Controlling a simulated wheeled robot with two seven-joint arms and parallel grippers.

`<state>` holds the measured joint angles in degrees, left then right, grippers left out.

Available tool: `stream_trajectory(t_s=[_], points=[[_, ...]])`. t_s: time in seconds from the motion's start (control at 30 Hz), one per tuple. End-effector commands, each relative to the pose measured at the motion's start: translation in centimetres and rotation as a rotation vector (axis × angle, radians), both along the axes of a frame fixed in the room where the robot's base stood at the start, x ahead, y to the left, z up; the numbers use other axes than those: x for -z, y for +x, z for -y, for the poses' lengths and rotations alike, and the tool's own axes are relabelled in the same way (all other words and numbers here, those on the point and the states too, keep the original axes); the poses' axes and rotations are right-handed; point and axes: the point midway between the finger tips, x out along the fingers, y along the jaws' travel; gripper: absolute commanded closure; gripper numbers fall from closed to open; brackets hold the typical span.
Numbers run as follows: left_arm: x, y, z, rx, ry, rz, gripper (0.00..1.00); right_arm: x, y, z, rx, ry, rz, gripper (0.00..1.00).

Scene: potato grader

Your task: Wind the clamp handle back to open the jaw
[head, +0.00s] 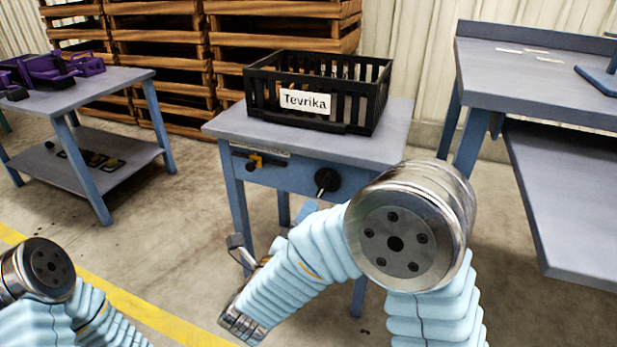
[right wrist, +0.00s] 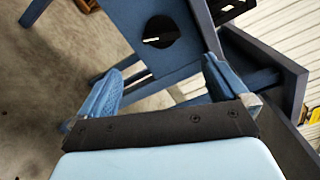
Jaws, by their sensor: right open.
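A blue-framed table (head: 310,140) stands ahead of me. On its front is a round black knob with a stub handle (head: 327,181); in the right wrist view a black disc with a pale slot (right wrist: 160,33) shows on a blue panel. Left of it, a small orange-yellow and black fitting (head: 257,161) sits below a label strip. I cannot tell for sure which is the clamp handle. My right gripper (right wrist: 161,70) is open and empty, its blue fingers apart, short of the disc. In the head view my own arm mostly hides it. My left gripper is out of view.
A black crate labelled Tevrika (head: 368,100) stands on the table. A grey bench (head: 540,85) is at right, and a table with purple parts (head: 110,82) at left. Wooden pallets (head: 165,45) are stacked behind. The floor at left front is clear, with a yellow line (head: 140,308).

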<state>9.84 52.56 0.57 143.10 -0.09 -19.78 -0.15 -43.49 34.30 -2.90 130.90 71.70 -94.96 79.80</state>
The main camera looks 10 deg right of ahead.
Motion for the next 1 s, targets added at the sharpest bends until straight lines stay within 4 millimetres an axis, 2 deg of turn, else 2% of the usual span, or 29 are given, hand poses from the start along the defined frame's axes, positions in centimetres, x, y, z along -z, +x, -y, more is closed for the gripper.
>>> stream_trajectory(t_s=[0.17, 0.4, 0.6, 0.8, 1.0], points=[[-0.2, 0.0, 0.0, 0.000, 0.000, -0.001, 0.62, -0.2, 1.6, 1.2, 0.007, 0.004, 0.005, 0.00], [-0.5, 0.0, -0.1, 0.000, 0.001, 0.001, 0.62, -0.1, 6.3, 4.4, 0.008, 0.002, 0.003, 0.00], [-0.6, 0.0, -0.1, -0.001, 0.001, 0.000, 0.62, -0.1, 9.5, 6.5, 0.005, 0.001, 0.002, 0.00], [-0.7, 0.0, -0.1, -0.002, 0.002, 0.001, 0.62, -0.1, 11.1, 7.6, 0.003, 0.001, 0.002, 0.00], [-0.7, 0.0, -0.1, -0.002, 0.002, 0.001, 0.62, -0.1, 11.3, 7.7, 0.001, 0.000, 0.001, 0.00]])
